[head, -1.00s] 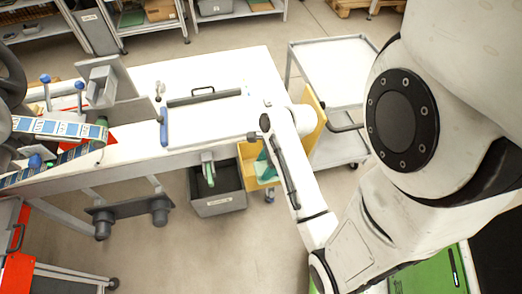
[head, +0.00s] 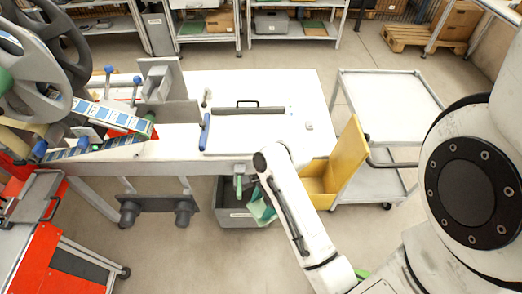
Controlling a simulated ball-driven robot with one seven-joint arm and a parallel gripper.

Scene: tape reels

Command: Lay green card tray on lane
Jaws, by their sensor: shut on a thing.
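A teal-green flat piece (head: 262,205) shows low between the grey bin and my arm in the head view. It is partly hidden, and I cannot tell whether it is the green card tray. A pale flat strip (head: 250,132) lies on the white table between a blue roller and a dark bar; I cannot tell for sure that it is the lane. Nothing green lies on it. My arm reaches up to the table's front edge. My gripper is hidden behind the arm, so its hold does not show.
A yellow open box (head: 348,160) stands right of my arm, beside a grey-white cart (head: 392,100). A grey bin (head: 236,214) sits under the table's front edge. A reel machine (head: 45,60) fills the left end of the white table (head: 285,90). Shelves line the back.

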